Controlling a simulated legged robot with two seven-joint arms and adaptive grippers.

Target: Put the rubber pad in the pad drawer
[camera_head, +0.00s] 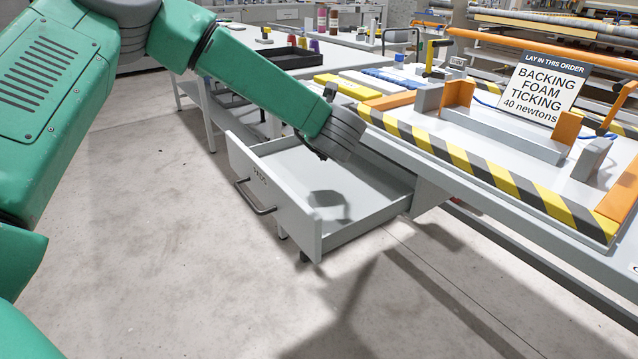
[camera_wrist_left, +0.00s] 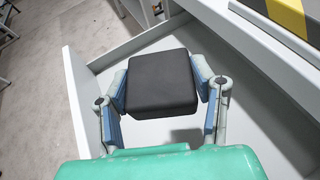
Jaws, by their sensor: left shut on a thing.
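The black square rubber pad (camera_wrist_left: 162,84) is clamped between the two blue-padded fingers of my left gripper (camera_wrist_left: 160,80), one finger on each side. The grey pad drawer (camera_head: 282,207) is pulled open and its floor looks empty in the head view. The pad is over the drawer's inside, apart from the floor, with a shadow below it. In the head view my left wrist hangs above the drawer; the fingers and pad are mostly hidden behind it. The drawer's wall shows in the wrist view (camera_wrist_left: 82,100). My right gripper is not in view.
A bench with a yellow-and-black striped edge (camera_head: 470,165) stands right of the drawer. It carries orange and grey brackets (camera_head: 458,95) and a lettered sign (camera_head: 540,90). A black tray (camera_head: 290,57) is on the table behind. The floor in front is clear.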

